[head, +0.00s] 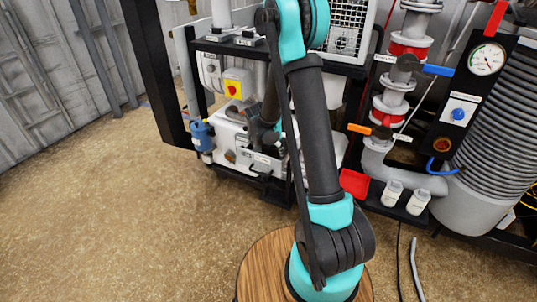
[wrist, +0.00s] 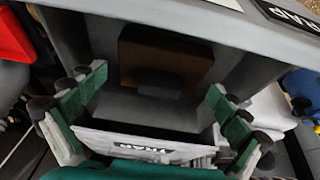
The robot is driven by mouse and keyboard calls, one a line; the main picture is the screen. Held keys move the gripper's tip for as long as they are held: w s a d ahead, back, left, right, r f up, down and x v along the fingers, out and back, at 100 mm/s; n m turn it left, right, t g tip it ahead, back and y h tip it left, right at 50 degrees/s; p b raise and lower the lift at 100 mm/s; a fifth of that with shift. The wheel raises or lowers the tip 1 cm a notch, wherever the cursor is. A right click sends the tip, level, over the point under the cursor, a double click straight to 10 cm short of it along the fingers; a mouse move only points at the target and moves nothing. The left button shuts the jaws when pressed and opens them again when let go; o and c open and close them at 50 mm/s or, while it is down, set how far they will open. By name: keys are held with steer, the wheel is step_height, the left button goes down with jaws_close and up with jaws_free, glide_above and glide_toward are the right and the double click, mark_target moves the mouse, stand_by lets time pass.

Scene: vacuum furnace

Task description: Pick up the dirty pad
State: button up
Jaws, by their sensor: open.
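A brown, square-looking pad (wrist: 190,62), likely the dirty pad, is inside a grey open-topped box (wrist: 88,25) in the wrist view. A dark rounded shape covers its lower middle; I cannot tell what it is. My gripper (wrist: 158,85) is open, with its green fingers spread to the left and right of the pad. Nothing is held between the fingers. I cannot tell whether they touch the box walls. In the head view my gripper (head: 264,132) is partly hidden behind my arm, and the pad cannot be made out.
A lettered white label (wrist: 150,147) is at the near side of the box. In the head view a red tray (head: 354,184) and two white cups (head: 405,197) stand right of my arm. Piping and a gauge (head: 487,59) rise at the right. The floor at left is clear.

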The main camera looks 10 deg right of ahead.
steer(key=shift+c, duration=0.5)
steer(key=c, duration=1.1)
